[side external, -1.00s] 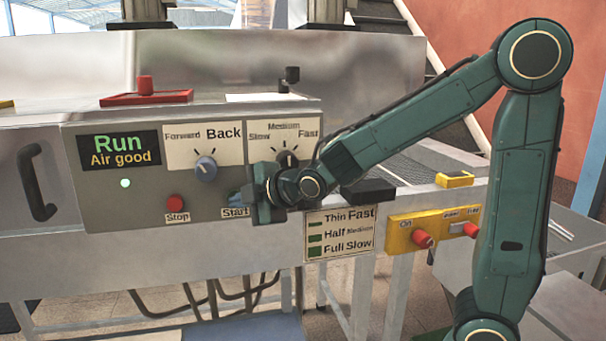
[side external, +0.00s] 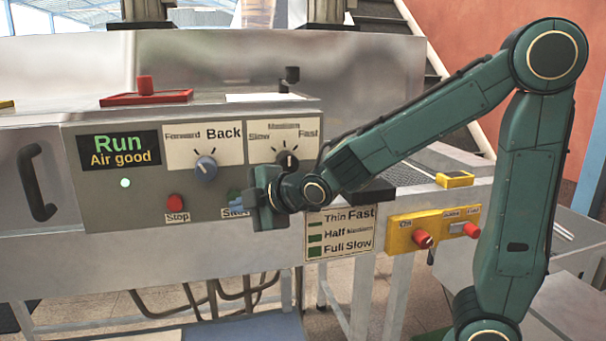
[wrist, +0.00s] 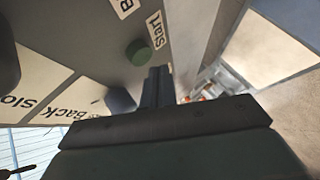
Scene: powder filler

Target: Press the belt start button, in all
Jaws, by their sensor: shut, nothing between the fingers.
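The green start button (wrist: 138,52) sits on the grey panel beside its Start label (wrist: 155,29) in the wrist view. In the side view the Start label (side external: 236,211) is partly covered, and my gripper hides most or all of the button. My gripper (side external: 238,197) is at the panel's lower right, with its fingers pointing at the panel. The fingers (wrist: 157,85) are shut and empty, their tips close to the button. I cannot tell whether they touch it. The display (side external: 119,151) reads "Run, Air good", and a small lamp (side external: 125,183) below it glows pale green.
The red Stop button (side external: 175,203) is left of my gripper. The Forward/Back knob (side external: 206,168) and the Slow/Medium/Fast knob (side external: 287,159) are above. A sign (side external: 340,232) and a yellow switch box (side external: 434,231) are to the right.

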